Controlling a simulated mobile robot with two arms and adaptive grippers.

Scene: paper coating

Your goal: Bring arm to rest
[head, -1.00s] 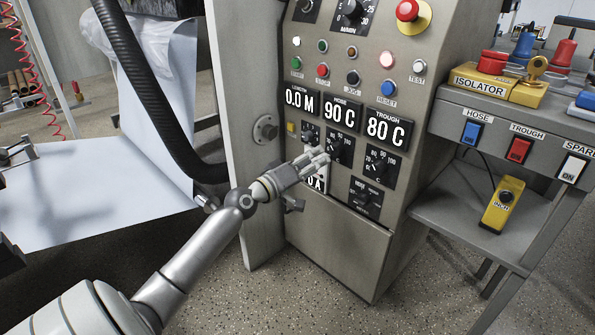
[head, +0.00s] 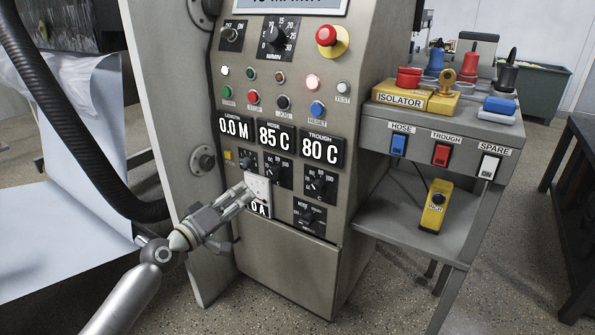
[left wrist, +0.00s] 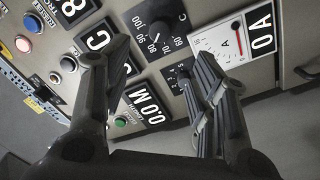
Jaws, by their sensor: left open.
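My left gripper (head: 245,195) is in front of the grey control panel (head: 290,255), near the ammeter, and partly covers it. In the left wrist view its two fingers (left wrist: 160,65) are spread with nothing between them. A black dial (left wrist: 157,32) with numbers lies beyond the fingertips there, and the ammeter (left wrist: 232,42) with its red needle is to the right. In the head view the hose dial (head: 278,173) sits just above and right of the fingertips; I cannot tell whether anything touches. The hose display (head: 275,137) reads 85 C. My right gripper is not in view.
A thick black hose (head: 75,130) hangs left of the panel beside white sheet material (head: 60,235). The grey side table (head: 485,140) at right carries the yellow isolator (head: 415,100) and switches. A yellow inch pendant (head: 436,207) is on its shelf. Open floor lies below.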

